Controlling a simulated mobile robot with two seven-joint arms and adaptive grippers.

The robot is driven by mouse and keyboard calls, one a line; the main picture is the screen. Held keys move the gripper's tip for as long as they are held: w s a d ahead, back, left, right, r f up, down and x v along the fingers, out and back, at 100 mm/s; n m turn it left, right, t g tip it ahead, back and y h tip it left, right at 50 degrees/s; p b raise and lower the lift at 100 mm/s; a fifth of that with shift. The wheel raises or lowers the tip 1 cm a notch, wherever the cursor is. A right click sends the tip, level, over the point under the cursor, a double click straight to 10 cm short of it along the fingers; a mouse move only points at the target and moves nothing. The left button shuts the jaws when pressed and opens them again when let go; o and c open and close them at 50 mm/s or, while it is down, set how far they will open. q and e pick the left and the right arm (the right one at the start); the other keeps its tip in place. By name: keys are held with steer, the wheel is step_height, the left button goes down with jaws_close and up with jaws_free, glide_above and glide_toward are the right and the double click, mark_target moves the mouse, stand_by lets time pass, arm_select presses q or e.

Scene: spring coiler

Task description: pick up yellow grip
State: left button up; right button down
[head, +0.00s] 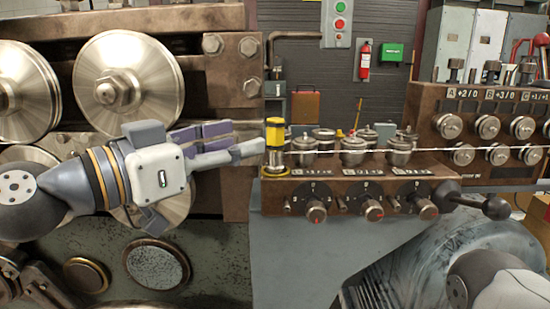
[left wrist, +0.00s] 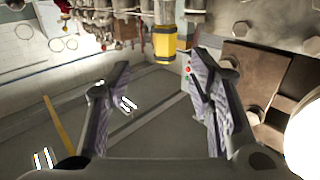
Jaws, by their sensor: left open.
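The yellow grip (head: 275,135) is a short upright yellow cylinder with a dark band, at the left end of a brown machine block (head: 345,165). It also shows in the left wrist view (left wrist: 164,43), at top centre beyond the fingertips. My left gripper (head: 250,150) reaches in from the left, its fingers pointing right toward the grip. In the left wrist view its two fingers (left wrist: 160,75) stand wide apart with nothing between them. The fingertips look close to the grip in the head view, but whether they touch cannot be told there. My right gripper is not in view.
Large metal rollers (head: 128,85) and a brown plate (head: 232,90) stand behind my left gripper. A thin wire runs right past several metal knobs (head: 353,150). A black ball-ended lever (head: 490,205) sticks out at the right. Red-marked dials (head: 317,212) line the block's front.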

mark_target(269, 124)
arm_select(q)
steer(key=x, duration=0.6)
steer(key=r+x, duration=0.1)
steer(key=x, duration=0.2)
steer(key=shift+w+a, duration=0.15)
steer(key=shift+w, duration=0.15)
steer(key=shift+r, duration=0.1)
jaws_close()
